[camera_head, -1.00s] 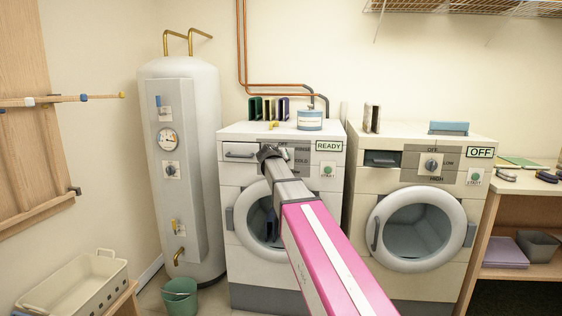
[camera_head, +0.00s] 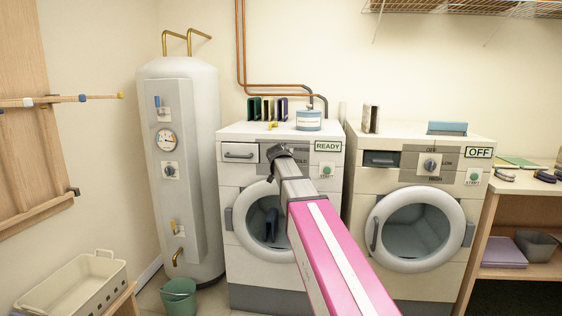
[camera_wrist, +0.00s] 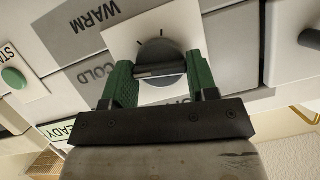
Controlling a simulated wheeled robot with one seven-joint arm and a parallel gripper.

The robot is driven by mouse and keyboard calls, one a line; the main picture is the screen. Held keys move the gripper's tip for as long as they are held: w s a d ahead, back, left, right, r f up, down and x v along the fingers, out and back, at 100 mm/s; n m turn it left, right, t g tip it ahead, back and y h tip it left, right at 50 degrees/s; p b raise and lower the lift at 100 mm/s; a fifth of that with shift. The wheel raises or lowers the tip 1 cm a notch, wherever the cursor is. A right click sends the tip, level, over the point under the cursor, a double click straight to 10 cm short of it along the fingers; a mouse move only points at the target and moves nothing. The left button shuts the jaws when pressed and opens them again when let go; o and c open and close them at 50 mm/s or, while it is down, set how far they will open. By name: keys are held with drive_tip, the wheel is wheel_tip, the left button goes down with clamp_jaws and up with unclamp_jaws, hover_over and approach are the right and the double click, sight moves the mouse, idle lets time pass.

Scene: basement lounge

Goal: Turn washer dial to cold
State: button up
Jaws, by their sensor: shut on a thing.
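The washer (camera_head: 236,176) with the READY display is the left machine in the head view. Its dial (camera_wrist: 158,52) is a dark grey round knob on a white plate, seen upside down in the wrist view. The WARM label (camera_wrist: 98,14) and COLD label (camera_wrist: 98,76) are on the grey panel left of the dial there; another label below is mostly hidden. My gripper (camera_wrist: 160,76) has its green fingers on both sides of the dial, shut on it. In the head view my gripper (camera_head: 279,152) is at the washer's panel and hides the dial.
A green START button (camera_head: 327,170) sits right of the dial. The washer's round door (camera_head: 240,215) is below my arm. A dryer (camera_head: 393,238) showing OFF stands close on the right, and a white water heater (camera_head: 205,175) on the left. Boxes and a tub (camera_head: 309,124) stand on top.

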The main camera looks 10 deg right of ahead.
idle(0.4)
drive_tip(key=o, duration=0.9)
drive_tip(key=v, duration=1)
drive_tip(key=shift+s+r, duration=0.15)
drive_tip(key=shift+s, duration=0.2)
drive_tip(key=shift+a, duration=0.1)
drive_tip(key=s+d+f+n+g+y, duration=0.1)
drive_tip(key=s+f+g, duration=0.3)
drive_tip(key=f, duration=0.9)
drive_tip(key=s+d+f+n+g, duration=0.1)
drive_tip(key=s+f+g, duration=0.35)
drive_tip(key=f, duration=0.95)
drive_tip(key=s+f+n+g+y, duration=0.2)
drive_tip(key=s+f+g, duration=0.2)
drive_tip(key=s+f, duration=1.4)
drive_tip(key=shift+s+n+g, duration=0.35)
drive_tip(key=shift+s+n, duration=0.05)
drive_tip(key=shift+s, duration=0.05)
